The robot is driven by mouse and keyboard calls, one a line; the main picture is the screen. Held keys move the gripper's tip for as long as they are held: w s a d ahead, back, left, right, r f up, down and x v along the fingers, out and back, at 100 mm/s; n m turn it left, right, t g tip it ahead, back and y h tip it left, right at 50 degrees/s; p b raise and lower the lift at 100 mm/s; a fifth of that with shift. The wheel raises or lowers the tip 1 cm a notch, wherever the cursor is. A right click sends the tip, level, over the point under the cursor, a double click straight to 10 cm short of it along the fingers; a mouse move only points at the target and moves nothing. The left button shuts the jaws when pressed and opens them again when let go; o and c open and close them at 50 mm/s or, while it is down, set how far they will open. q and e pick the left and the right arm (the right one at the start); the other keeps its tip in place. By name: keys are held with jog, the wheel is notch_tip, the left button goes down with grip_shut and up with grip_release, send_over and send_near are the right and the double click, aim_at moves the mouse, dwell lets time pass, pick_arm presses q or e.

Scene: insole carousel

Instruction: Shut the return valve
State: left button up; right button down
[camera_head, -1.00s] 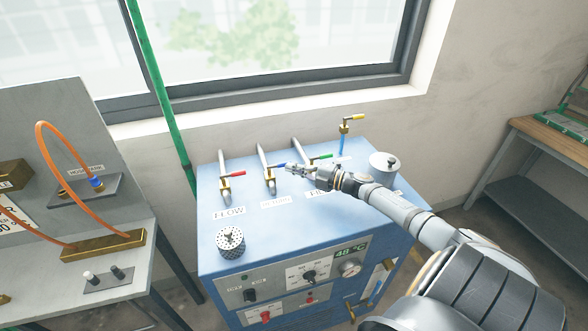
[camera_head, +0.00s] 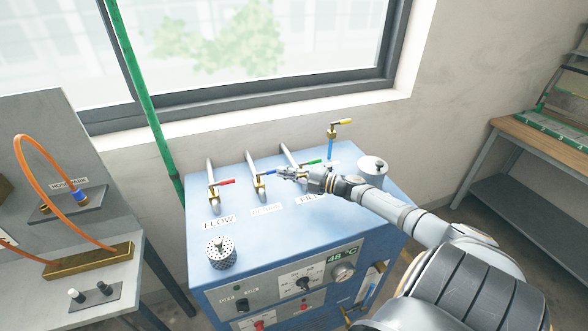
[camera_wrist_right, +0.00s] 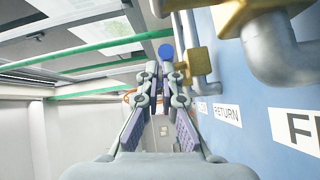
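The return valve is the brass valve with a blue lever (camera_head: 267,174) on top of the blue machine, above the faint RETURN label (camera_head: 266,211). Its lever points right, across its pipe. My right gripper (camera_head: 283,173) is at the lever's free end. In the right wrist view, the lever's round blue end (camera_wrist_right: 166,51) shows just past my right fingertips (camera_wrist_right: 166,72). The fingers are close together with a narrow gap, and I see no clear grip on the lever. The RETURN label (camera_wrist_right: 227,115) is at the right there. My left gripper is out of view.
On the machine (camera_head: 260,245), a red-lever valve (camera_head: 224,182) is left of the return valve. A green-lever valve (camera_head: 311,162) stands close behind my right gripper, and a yellow-lever valve (camera_head: 340,122) is farther back. A perforated cap (camera_head: 221,252) sits in front.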

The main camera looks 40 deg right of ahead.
jog(key=v, duration=0.6)
jog(key=shift+s+a+f, duration=0.1)
jog(key=shift+s+a, duration=0.1)
jog(key=shift+s, duration=0.1)
jog(key=shift+s+d, duration=0.1)
jog(key=shift+d, duration=0.05)
jog(key=shift+d, duration=0.1)
jog(key=shift+s, duration=0.15)
